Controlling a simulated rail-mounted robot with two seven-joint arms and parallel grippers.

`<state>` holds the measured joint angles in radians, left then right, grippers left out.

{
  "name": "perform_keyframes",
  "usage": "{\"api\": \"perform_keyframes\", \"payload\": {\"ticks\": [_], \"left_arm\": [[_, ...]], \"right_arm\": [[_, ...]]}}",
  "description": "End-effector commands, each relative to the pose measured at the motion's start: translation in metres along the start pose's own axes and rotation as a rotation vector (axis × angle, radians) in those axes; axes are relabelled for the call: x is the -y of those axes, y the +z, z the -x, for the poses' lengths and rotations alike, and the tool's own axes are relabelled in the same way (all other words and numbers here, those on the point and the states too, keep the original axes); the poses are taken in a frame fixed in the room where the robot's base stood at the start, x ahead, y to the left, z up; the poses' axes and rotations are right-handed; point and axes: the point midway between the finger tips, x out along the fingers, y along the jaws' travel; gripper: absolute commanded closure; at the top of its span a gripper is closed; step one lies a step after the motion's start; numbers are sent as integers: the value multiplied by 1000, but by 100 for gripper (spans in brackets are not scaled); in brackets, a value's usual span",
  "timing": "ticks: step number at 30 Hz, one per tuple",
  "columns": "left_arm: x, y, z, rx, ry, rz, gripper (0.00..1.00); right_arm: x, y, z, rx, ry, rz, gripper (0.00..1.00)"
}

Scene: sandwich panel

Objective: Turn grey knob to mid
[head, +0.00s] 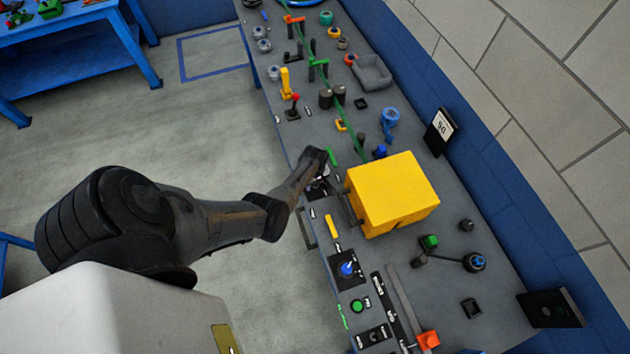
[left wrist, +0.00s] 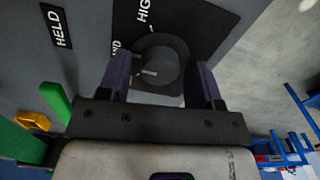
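The grey knob (left wrist: 162,62) shows in the left wrist view as a dark round dial with a pale pointer mark. It sits on a black plate (left wrist: 203,20) with white lettering, of which "HIGH" and a partly covered word can be read. My left gripper (left wrist: 163,70) has one finger on each side of the knob, very close to its rim. I cannot tell whether the fingers touch it. In the head view my left gripper (head: 318,165) is over the near edge of the panel and hides most of the knob. My right gripper is not in view.
A large yellow box (head: 392,193) stands on the panel just right of my left gripper. A yellow lever (head: 286,84), a red-tipped lever (head: 294,104) and a blue-tipped switch (head: 347,269) stand along the near edge. The floor left of the panel is open.

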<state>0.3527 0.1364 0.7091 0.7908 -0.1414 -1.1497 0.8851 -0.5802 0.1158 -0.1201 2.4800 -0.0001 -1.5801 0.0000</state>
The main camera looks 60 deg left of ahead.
Motion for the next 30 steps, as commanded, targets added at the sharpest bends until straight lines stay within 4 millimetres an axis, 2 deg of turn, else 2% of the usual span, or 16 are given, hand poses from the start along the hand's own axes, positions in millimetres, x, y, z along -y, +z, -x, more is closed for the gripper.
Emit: {"api": "perform_keyframes", "payload": {"ticks": [8,13,22,30], "left_arm": [[0,0,1,0,0,0,36],[0,0,11,-1,1,0,36],[0,0,62,-2,2,-1,36],[0,0,107,-1,2,0,36]], "right_arm": [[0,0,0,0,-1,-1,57],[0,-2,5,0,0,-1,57],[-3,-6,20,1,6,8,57],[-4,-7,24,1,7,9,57]]}}
